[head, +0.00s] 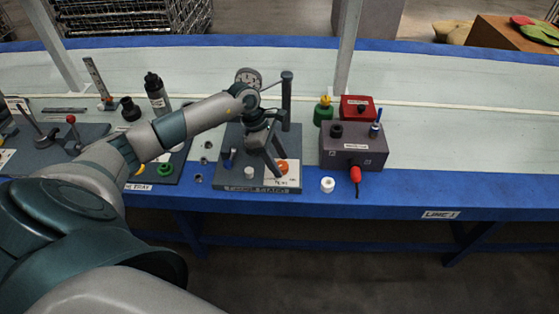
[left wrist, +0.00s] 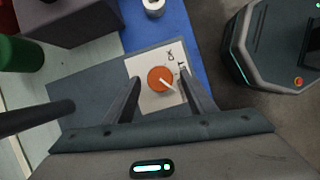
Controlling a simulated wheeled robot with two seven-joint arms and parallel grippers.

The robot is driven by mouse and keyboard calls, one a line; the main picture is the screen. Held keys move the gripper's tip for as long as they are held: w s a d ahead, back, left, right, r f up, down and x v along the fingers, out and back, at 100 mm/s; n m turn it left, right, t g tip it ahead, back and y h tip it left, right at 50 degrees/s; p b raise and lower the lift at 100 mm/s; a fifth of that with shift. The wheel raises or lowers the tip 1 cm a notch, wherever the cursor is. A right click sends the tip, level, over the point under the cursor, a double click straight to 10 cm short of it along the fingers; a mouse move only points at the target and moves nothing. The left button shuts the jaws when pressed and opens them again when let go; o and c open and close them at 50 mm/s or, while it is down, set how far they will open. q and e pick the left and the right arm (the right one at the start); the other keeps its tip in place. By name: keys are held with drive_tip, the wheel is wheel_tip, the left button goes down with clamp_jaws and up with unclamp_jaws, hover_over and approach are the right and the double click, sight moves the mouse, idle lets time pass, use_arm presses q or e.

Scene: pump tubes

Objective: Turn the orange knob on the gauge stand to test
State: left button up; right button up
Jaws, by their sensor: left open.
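The orange knob (head: 282,167) sits on a white label plate on the dark gauge stand (head: 235,188) at the table's front edge. In the left wrist view the knob (left wrist: 160,79) is round, with a white pointer line slanting toward the lower right. The label (left wrist: 143,68) carries black lettering, partly hidden by a finger. My left gripper (head: 276,160) is above the stand. In the left wrist view its open fingers (left wrist: 161,88) stand on either side of the knob, apart from it. A round gauge (head: 248,78) stands at the back of the stand. My right gripper is not in view.
A grey box (head: 352,150) with a red plug (head: 356,175) stands right of the stand. A white cap (head: 327,184) lies between them. A dark post (head: 287,95) rises at the stand's back right. The table's right side is clear.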

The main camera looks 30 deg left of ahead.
use_arm(q)
drive_tip(key=shift+d+f, duration=0.15)
drive_tip(key=shift+f, duration=0.25)
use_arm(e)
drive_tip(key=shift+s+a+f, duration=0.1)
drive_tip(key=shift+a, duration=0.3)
use_arm(q)
drive_tip(key=c, duration=1)
drive_tip(key=shift+c, duration=0.2)
